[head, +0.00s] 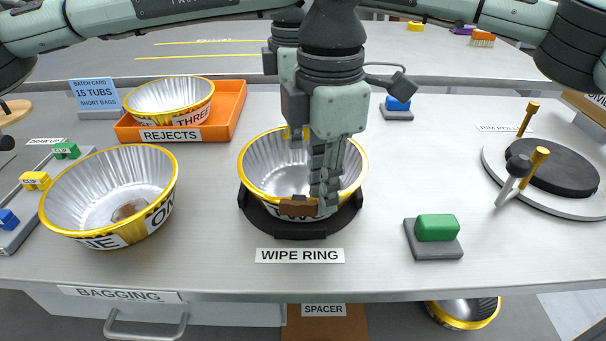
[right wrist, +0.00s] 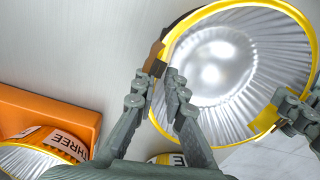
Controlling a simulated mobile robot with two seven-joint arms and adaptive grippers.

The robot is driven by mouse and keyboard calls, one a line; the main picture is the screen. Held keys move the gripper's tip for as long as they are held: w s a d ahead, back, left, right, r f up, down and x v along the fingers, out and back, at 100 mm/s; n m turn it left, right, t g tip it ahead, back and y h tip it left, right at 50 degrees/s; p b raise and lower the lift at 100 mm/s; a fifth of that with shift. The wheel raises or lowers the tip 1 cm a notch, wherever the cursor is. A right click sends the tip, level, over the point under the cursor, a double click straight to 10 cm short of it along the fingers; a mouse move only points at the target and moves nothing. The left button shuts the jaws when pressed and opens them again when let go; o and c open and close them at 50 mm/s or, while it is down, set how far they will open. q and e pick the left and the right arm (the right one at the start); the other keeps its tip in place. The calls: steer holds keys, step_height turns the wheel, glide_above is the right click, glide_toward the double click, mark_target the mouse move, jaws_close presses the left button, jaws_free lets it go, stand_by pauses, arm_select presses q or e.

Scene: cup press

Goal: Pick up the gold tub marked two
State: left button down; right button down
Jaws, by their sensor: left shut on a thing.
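The gold-rimmed tub marked two (head: 262,172) sits upright at the black wipe ring (head: 250,211); its front label is partly covered. My left gripper (head: 324,198) is at its near rim, shut on the tub, with a brown piece (head: 297,206) beside the fingers. In the right wrist view, the left gripper (right wrist: 290,108) meets the opposite rim of the silver tub (right wrist: 222,68). My right gripper (right wrist: 157,78) has its fingers apart, one either side of the rim, with a brown piece (right wrist: 153,57) by the tips. In the head view it is mostly hidden behind the left gripper.
The tub marked one (head: 92,190) stands left. The tub marked three (head: 160,96) stands in the orange rejects tray (head: 228,110) at back left. A green block (head: 436,227) on a grey base is front right; a round black-topped stand (head: 556,168) is far right.

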arm_select(q)
steer(key=shift+w, duration=0.1)
stand_by(0.3)
